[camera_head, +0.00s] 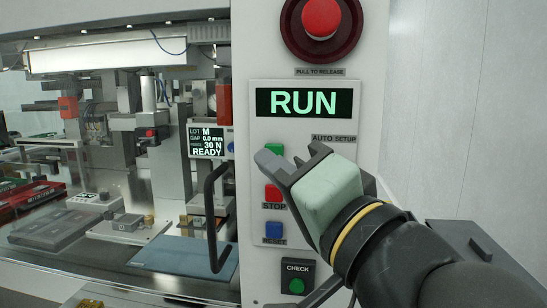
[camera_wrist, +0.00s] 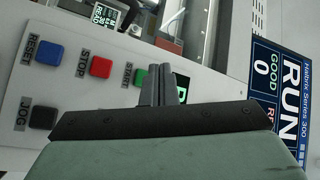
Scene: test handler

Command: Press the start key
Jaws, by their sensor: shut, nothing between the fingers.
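The start key (camera_head: 275,148) is a green square button on the white panel, below the RUN display and above the red stop key. My gripper (camera_head: 268,160) is in front of it and hides part of it in the head view. In the wrist view the green start key (camera_wrist: 140,77) shows just left of my fingertips (camera_wrist: 164,70), with the label START beside it. The fingers are together, with nothing between them. I cannot tell whether the tips touch the key or the panel.
The red stop key (camera_head: 273,192), blue reset key (camera_head: 273,230) and green check button (camera_head: 296,286) sit lower. A red emergency button (camera_head: 321,18) is above the RUN display (camera_head: 303,103). A black handle (camera_head: 212,215) stands left; a small screen (camera_head: 207,141) reads READY.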

